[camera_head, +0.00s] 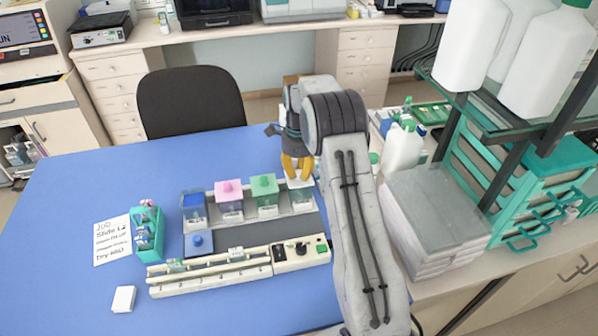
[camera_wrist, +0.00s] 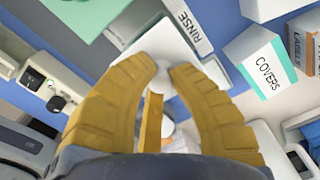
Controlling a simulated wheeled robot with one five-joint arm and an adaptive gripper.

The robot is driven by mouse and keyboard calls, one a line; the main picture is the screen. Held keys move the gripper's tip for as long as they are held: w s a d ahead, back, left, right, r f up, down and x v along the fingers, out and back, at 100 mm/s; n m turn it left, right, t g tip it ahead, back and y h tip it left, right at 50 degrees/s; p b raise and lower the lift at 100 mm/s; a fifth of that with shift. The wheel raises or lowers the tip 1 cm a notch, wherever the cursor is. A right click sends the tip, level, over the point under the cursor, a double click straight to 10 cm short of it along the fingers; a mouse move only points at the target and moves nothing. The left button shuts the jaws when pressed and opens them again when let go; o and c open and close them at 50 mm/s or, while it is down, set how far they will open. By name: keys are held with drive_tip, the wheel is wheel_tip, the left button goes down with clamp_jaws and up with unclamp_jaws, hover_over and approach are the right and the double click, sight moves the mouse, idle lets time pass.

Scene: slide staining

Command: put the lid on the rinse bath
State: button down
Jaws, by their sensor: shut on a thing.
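The rinse bath (camera_head: 303,201) is the rightmost of the row of baths in the head view. Its RINSE label (camera_wrist: 189,27) shows in the wrist view. My gripper (camera_head: 297,173) is directly above this bath, pointing down. In the wrist view my gripper (camera_wrist: 161,68) is shut on the knob of a white lid. The white lid (camera_wrist: 146,39) lies at the bath's top, beside the label, and my fingers cover part of it. I cannot tell whether the lid rests fully on the rim or is slightly above it.
Beside it stand a green-lidded bath (camera_head: 264,190), a pink-lidded bath (camera_head: 229,195) and a blue bath (camera_head: 194,208). A blue lid (camera_head: 199,241) lies in front. A COVERS box (camera_wrist: 262,66) is close by in the wrist view. The blue table (camera_head: 70,200) is clear at left.

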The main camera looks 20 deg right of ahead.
drive_tip(key=shift+f, duration=0.2)
drive_tip(key=c, duration=1.2)
unclamp_jaws()
drive_tip(key=shift+r, duration=0.15)
wheel_tip(320, 180, up, 12)
drive_tip(key=shift+w+f, duration=0.1)
